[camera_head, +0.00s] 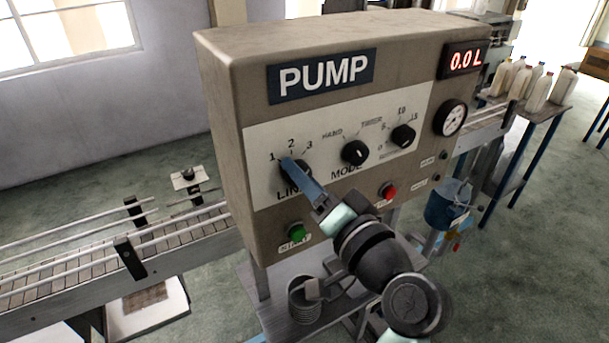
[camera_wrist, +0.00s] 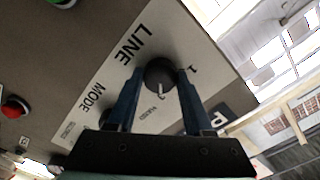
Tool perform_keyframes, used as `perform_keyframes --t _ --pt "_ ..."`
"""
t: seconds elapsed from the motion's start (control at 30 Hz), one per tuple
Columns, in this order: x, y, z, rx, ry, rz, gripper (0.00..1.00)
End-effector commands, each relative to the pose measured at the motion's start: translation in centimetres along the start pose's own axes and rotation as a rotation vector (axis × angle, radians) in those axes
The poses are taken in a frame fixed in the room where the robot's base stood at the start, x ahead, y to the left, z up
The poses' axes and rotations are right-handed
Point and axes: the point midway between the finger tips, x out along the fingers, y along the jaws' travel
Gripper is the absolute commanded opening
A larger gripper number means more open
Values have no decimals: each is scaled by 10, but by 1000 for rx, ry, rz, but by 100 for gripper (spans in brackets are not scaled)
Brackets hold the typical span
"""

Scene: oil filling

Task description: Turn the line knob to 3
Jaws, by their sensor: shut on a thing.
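The pump panel (camera_head: 338,135) is a beige box with a white label area. The line knob (camera_wrist: 160,73) is round and black with a white pointer mark. In the wrist view its pointer points down in the picture, toward a small mark that looks like the 3; the 2 is not clearly seen. My gripper (camera_head: 290,163) is at the line knob, covering most of it in the head view. In the wrist view my gripper's blue fingers (camera_wrist: 157,98) stand on both sides of the knob, shut on it.
The mode knob (camera_head: 355,152) and a further knob (camera_head: 403,136) are to the right. A green start button (camera_head: 296,232) and a red button (camera_head: 388,191) sit below. A conveyor (camera_head: 110,255) runs at left. The display (camera_head: 464,60) reads 0.0 L.

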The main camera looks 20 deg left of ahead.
Motion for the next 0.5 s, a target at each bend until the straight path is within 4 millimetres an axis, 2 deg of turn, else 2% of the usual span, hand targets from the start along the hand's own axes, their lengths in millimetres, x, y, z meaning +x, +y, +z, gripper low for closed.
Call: perform_keyframes --t 0.33,0.37,0.5 --pt "0 0 0 8 0 0 0" --pt "0 0 0 8 0 0 55" --pt "0 0 0 7 0 0 80"
